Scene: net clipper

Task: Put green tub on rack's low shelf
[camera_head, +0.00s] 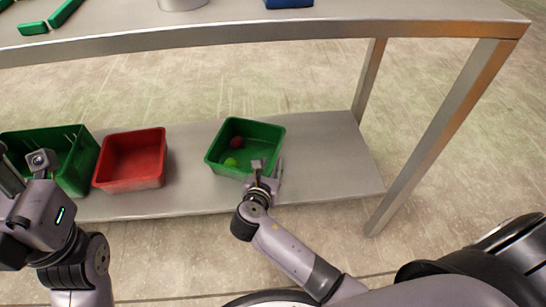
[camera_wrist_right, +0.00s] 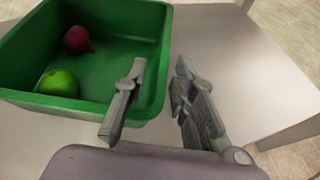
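The green tub (camera_head: 216,150) stands upright on the rack's low shelf (camera_head: 325,160), right of a red tub. A dark red round item (camera_wrist_right: 78,40) and a bright green one (camera_wrist_right: 58,83) lie inside it. My right gripper (camera_head: 264,172) is at the tub's front right corner. In the right wrist view my right gripper (camera_wrist_right: 160,65) has its fingers spread apart, with the tub's right wall (camera_wrist_right: 163,50) between or just beyond them; contact is unclear. My left gripper (camera_head: 12,185) is at the left edge, partly cut off, in front of another green container.
The red tub (camera_head: 131,187) looks empty. A larger green container (camera_head: 78,170) stands left of it. A rack leg (camera_head: 440,140) stands right. The shelf right of the tub is clear.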

